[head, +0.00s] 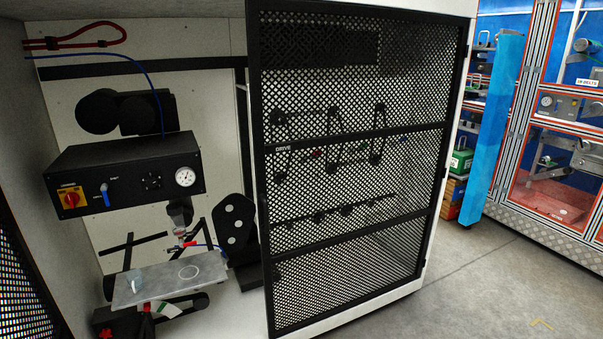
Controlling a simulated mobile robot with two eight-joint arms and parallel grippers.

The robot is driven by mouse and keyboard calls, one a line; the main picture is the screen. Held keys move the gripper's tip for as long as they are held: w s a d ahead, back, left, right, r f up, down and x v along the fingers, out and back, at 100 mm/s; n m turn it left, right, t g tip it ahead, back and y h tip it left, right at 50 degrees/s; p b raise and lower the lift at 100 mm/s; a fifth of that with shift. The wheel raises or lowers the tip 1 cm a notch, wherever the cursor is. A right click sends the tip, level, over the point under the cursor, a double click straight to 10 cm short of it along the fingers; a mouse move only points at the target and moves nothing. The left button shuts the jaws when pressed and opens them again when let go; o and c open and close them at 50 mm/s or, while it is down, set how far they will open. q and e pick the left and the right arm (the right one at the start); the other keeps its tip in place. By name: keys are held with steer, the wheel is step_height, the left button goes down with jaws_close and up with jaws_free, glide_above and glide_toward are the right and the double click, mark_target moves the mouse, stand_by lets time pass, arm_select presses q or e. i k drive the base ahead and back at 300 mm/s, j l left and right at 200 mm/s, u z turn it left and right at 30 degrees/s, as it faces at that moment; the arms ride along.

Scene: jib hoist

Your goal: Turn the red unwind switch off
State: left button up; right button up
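A red rotary switch (71,198) on a yellow plate sits at the left end of the front of a black control box (125,175). The box is mounted inside the open left bay of a white cabinet. I cannot read the switch's markings or tell its position at this size. A blue lever (106,194) is just right of the switch, and a round white gauge (185,177) is at the box's right end. Nothing covers the switch. Neither of my grippers shows in the head view.
A black mesh door (350,160) covers the right part of the cabinet. A grey plate (170,279) with small items sits below the box. Another mesh panel (22,285) edges the lower left. Open floor (480,285) lies at the right, before more machines.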

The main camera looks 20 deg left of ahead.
mark_target(72, 198)
steer(key=i+j+u, duration=0.1)
steer(key=i+u, duration=0.6)
steer(key=u, duration=0.25)
steer(key=i+l+u, duration=0.1)
steer(key=i+u, duration=0.35)
steer(key=i+j+u, duration=0.15)
steer(key=i+u, duration=0.15)
steer(key=u, duration=0.15)
steer(key=i+u, duration=0.3)
steer(key=u, duration=0.2)
steer(key=i+u, duration=0.3)
steer(key=u, duration=0.15)
